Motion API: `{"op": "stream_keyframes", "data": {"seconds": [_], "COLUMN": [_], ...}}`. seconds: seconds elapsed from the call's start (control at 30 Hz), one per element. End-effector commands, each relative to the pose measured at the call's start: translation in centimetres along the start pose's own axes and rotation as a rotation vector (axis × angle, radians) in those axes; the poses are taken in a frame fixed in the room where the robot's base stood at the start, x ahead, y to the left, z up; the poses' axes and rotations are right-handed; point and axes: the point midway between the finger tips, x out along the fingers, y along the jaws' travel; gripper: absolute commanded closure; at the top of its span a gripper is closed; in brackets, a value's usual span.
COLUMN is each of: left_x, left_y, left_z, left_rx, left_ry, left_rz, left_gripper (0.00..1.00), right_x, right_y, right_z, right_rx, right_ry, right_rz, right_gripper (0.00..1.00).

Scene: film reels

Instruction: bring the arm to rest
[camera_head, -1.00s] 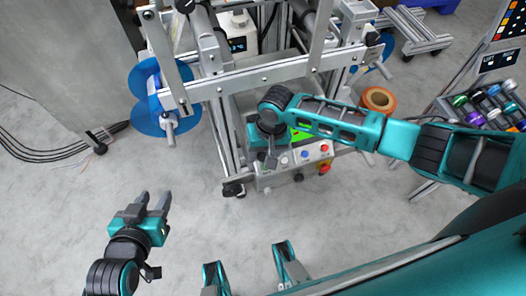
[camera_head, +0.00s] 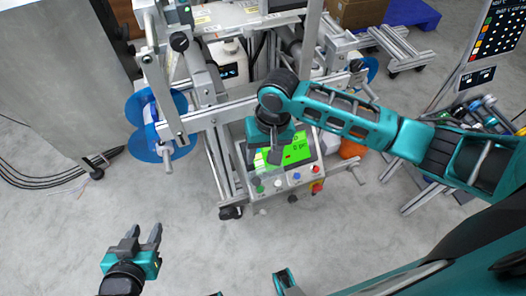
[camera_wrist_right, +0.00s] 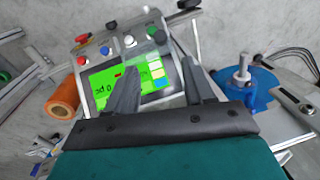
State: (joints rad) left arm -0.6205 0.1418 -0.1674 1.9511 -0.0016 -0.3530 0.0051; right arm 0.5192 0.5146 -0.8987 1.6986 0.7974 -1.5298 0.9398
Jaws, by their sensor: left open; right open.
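My right arm reaches in from the right in the head view. Its gripper (camera_head: 283,158) hangs in front of the machine's control box (camera_head: 252,187), which has a lit green screen (camera_head: 297,150) and coloured buttons. In the right wrist view, the open, empty fingers of the right gripper (camera_wrist_right: 160,88) stand over the screen (camera_wrist_right: 103,92). I cannot tell whether they touch it. My left gripper (camera_head: 142,238) is open and empty above the bare floor at the lower left.
A metal frame machine (camera_head: 235,112) stands ahead, with a blue reel (camera_head: 146,142) on its left. An orange roll (camera_wrist_right: 62,92) shows in the wrist view. A rack of coloured spools (camera_head: 478,114) and a board (camera_head: 497,35) stand at the right. The grey floor (camera_head: 90,215) is open at the left.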

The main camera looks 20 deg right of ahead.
Motion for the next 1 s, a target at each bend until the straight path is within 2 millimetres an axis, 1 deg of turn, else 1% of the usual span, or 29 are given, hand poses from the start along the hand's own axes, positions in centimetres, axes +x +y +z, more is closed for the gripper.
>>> {"op": "stream_keyframes", "data": {"seconds": [0.37, 0.47, 0.57, 0.63, 0.73, 0.8, 0.87, 0.97, 1.0], "left_x": [-0.1, -0.2, -0.4, -0.5, -0.7, -0.8, -0.9, -1.1, -1.1], "left_y": [0.0, 0.0, 0.1, 0.1, 0.1, 0.0, 0.0, 0.0, 0.0], "left_z": [-0.2, -0.4, -0.6, -0.8, -1.1, -1.3, -1.4, -1.5, -1.5], "left_rx": [0.000, 0.000, 0.000, 0.001, 0.001, 0.002, 0.002, 0.002, 0.003], "left_ry": [0.003, 0.003, 0.004, 0.005, 0.006, 0.007, 0.006, 0.005, 0.005], "left_rz": [0.001, 0.001, 0.001, 0.001, 0.001, 0.001, 0.001, 0.000, 0.000], "left_gripper": [0.57, 0.57, 0.57, 0.57, 0.57, 0.57, 0.57, 0.57, 0.57], "right_x": [0.2, 0.9, 2.0, 2.6, 3.0, 3.2, 3.2, 3.1, 3.0], "right_y": [-0.2, -1.3, -3.0, -4.2, -5.0, -4.8, -4.2, -2.4, -1.5], "right_z": [0.1, 0.6, 1.3, 1.8, 2.3, 2.6, 2.9, 3.8, 4.2], "right_rx": [-0.006, -0.033, -0.077, -0.111, -0.148, -0.167, -0.182, -0.208, -0.221], "right_ry": [0.006, 0.033, 0.102, 0.177, 0.306, 0.402, 0.487, 0.624, 0.676], "right_rz": [-0.011, -0.066, -0.164, -0.238, -0.315, -0.343, -0.348, -0.317, -0.292], "right_gripper": [0.47, 0.47, 0.47, 0.47, 0.47, 0.47, 0.47, 0.47, 0.47]}}
